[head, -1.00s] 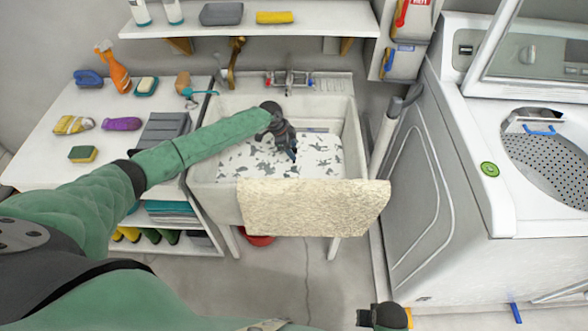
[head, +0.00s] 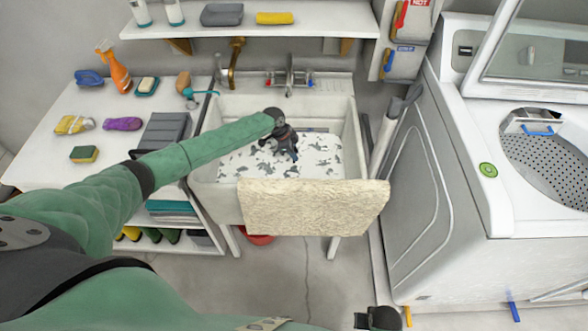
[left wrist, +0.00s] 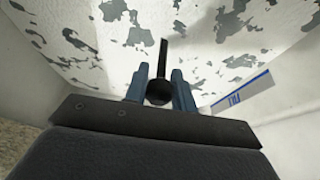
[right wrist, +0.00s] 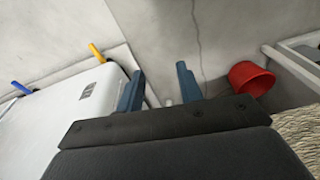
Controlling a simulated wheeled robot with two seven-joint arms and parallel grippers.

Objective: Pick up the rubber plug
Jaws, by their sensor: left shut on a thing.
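My left gripper (head: 294,154) reaches down into the white sink (head: 222,106), low over its speckled bottom. In the left wrist view the left gripper (left wrist: 160,80) has its two blue fingers close around a small round black thing, the rubber plug (left wrist: 159,93). A narrow dark strip extends beyond the plug; I cannot tell whether it is part of it. In the head view the gripper hides the plug. My right gripper (right wrist: 162,82) is in the right wrist view, fingers apart and empty, above the floor.
A beige towel (head: 313,205) hangs over the sink's front edge. The faucet (head: 290,76) stands at the back. A table with cleaning items (head: 50,155) is at the left, a washing machine (head: 435,190) at the right. A red bucket (right wrist: 250,78) stands under the sink.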

